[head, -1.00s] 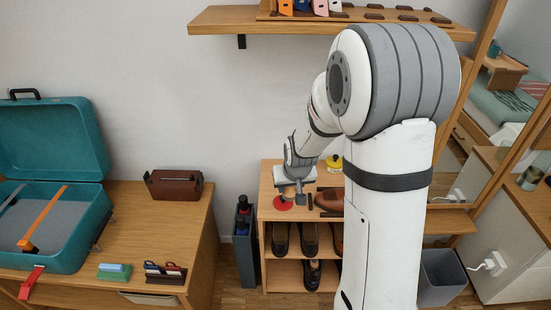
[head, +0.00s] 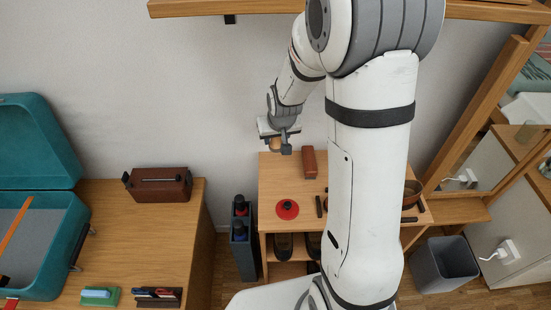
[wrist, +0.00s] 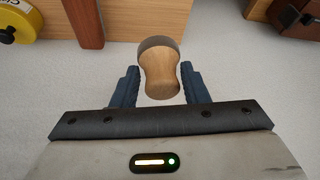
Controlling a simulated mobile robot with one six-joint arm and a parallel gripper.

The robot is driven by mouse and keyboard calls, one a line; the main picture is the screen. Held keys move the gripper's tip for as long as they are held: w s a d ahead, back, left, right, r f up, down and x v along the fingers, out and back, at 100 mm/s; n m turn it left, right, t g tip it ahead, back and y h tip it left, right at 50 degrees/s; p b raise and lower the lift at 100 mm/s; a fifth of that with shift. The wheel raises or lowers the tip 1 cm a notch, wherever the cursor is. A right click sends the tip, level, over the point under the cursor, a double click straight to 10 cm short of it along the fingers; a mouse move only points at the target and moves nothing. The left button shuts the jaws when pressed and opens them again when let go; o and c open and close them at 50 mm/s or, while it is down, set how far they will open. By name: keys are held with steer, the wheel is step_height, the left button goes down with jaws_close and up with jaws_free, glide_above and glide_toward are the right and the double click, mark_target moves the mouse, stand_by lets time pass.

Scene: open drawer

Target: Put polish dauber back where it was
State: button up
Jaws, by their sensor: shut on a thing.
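The polish dauber (wrist: 158,72) shows in the wrist view as a waisted wooden handle with a grey-brown end. It sits between the two blue fingers of my gripper (wrist: 159,88), which is shut on it. In the head view my gripper (head: 281,146) is over the back left edge of the wooden shoe rack (head: 272,182), near the wall. Only a small tan part of the dauber shows there, and its lower end is hard to make out.
On the rack top are a red tin (head: 287,209), a reddish-brown block (head: 308,162) and small dark pieces. A yellow tin (wrist: 18,18) shows in the wrist view. A dark holder with bottles (head: 241,240) stands left of the rack. A wooden shelf (head: 240,8) hangs above.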

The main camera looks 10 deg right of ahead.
steer(key=w+b, duration=0.1)
steer(key=b, duration=0.2)
steer(key=w+f+b, duration=0.1)
steer(key=b, duration=0.2)
steer(key=shift+w+d+f, duration=0.2)
steer(key=shift+d+f, duration=0.05)
steer(key=shift+f, duration=0.05)
steer(key=shift+n+y, duration=0.5)
steer(key=shift+y, duration=0.1)
steer(key=b+x, duration=0.2)
steer(key=x, duration=0.1)
steer(key=s+b+x, duration=0.1)
steer(key=b+x, duration=0.1)
steer(key=s+b+x, duration=0.1)
steer(key=b+x, duration=0.1)
steer(key=x, duration=0.1)
steer(key=shift+w+d+f, duration=0.2)
steer(key=shift+d+f, duration=0.1)
steer(key=shift+f, duration=0.45)
steer(key=shift+f, duration=0.1)
steer(key=shift+f+b, duration=0.15)
steer(key=shift+b, duration=0.2)
steer(key=o, duration=1)
